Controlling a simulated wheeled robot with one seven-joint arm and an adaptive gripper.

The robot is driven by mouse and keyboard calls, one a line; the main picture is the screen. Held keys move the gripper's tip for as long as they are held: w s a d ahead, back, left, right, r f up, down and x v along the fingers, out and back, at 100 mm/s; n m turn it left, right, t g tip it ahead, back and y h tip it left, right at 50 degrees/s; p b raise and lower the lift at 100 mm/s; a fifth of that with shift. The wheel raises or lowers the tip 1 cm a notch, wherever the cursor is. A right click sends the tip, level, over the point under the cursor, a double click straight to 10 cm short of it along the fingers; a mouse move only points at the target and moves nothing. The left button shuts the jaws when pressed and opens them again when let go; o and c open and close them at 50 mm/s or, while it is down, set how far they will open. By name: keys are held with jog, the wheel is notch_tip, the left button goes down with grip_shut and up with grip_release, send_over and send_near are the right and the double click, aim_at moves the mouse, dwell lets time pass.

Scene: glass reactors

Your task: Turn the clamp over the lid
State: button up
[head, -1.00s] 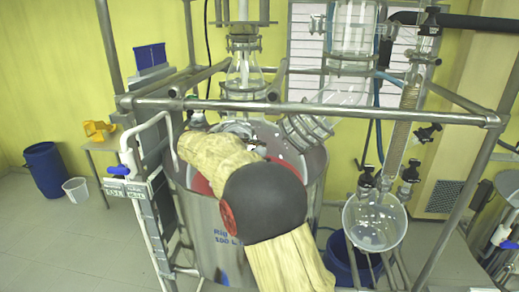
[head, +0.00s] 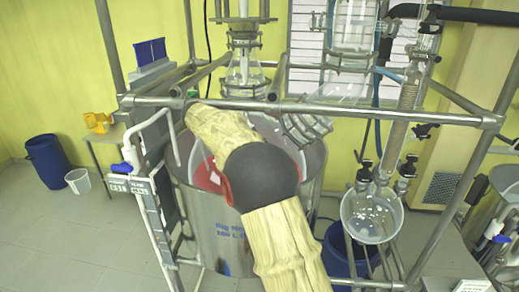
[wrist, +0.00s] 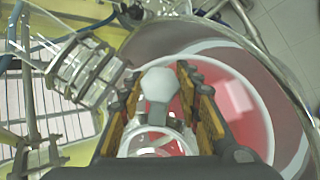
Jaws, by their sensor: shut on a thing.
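In the wrist view my gripper (wrist: 158,88) has a finger on each side of a pale, rounded clamp handle (wrist: 160,85) and is shut on it. A grey metal part and a clear glass ring (wrist: 150,142) show just below the handle, partly hidden by my gripper. The reactor's round opening or lid with a white rim (wrist: 262,92) and red surface lies to the right and below. In the head view the steel reactor vessel (head: 222,240) stands inside a pipe frame. My sleeved arm crosses over it and hides my gripper and the clamp.
A ribbed glass joint (wrist: 85,68) is close left of my gripper. In the head view a frame bar (head: 310,106) crosses near my arm. A round glass flask (head: 372,215) and condenser stand at right. Open floor lies at left, with a blue bin (head: 46,160).

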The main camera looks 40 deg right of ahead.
jog(key=shift+f, duration=0.1)
jog(key=o, duration=1.2)
jog(key=v, duration=1.2)
jog(key=shift+s+a, duration=0.1)
jog(key=s+a+f+t+y+b, duration=0.2)
jog(key=s+a+f+b, duration=0.3)
jog(key=s+a+f, duration=0.4)
jog(key=s+a+f+t+y+b, duration=0.3)
jog(key=s+a+f, duration=0.6)
jog(key=s, duration=0.3)
jog(key=s+a+f+m+t+y+b, duration=0.1)
jog(key=s+a+f+t+y+b, duration=0.2)
jog(key=s+a+f+b, duration=0.5)
jog(key=shift+s+a+f+y, duration=0.3)
jog(key=shift+s+f+y, duration=0.15)
jog(key=shift+s+f, duration=0.4)
jog(key=shift+s+a+f+y, duration=0.3)
jog(key=shift+s+f+y, duration=0.15)
jog(key=shift+s+f, duration=0.4)
